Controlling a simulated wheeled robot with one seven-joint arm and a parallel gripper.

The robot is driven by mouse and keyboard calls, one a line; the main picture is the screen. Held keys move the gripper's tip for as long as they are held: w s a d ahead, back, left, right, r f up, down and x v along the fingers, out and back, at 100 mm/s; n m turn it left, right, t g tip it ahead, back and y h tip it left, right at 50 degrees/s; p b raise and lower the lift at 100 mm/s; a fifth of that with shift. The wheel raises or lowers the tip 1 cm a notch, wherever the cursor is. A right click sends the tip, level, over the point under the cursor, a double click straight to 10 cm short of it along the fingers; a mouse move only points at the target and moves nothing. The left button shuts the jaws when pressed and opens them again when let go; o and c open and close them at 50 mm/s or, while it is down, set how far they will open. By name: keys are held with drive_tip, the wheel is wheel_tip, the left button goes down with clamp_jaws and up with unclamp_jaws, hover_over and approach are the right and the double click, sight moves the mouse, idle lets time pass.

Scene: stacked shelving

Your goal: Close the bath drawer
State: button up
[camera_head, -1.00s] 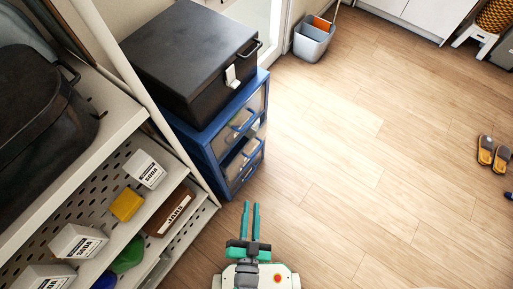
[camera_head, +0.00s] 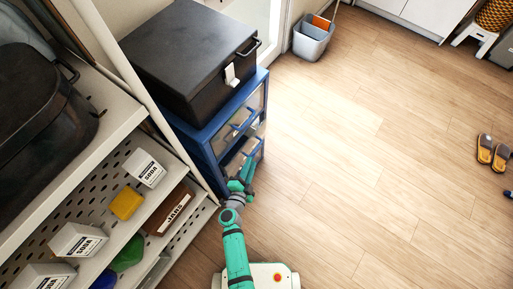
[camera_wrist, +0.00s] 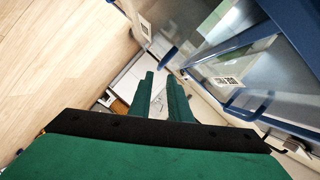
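The blue drawer unit (camera_head: 203,146) stands beside the white shelving, with translucent drawer fronts and blue handles. The upper drawer (camera_head: 240,124) shows in the head view; the lower drawer (camera_head: 236,158) is partly hidden by my arm. I cannot read which drawer is the bath drawer, and how far each one sticks out is unclear. My gripper (camera_head: 246,170) is by the front of the lower drawer. In the wrist view my gripper (camera_wrist: 160,82) has its two green fingers apart with nothing between them. Blue handles (camera_wrist: 236,52) and clear fronts with small labels lie to their right.
A black box (camera_head: 190,60) sits on top of the unit. The white shelving (camera_head: 75,190) at left holds soda boxes, a yellow block and a brown jars box (camera_head: 170,210). A grey bucket (camera_head: 312,42) stands at the back.

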sight(256, 148)
drive_tip(key=x, duration=0.9)
drive_tip(key=shift+w+d, duration=0.2)
drive_tip(key=shift+w, duration=0.2)
clamp_jaws()
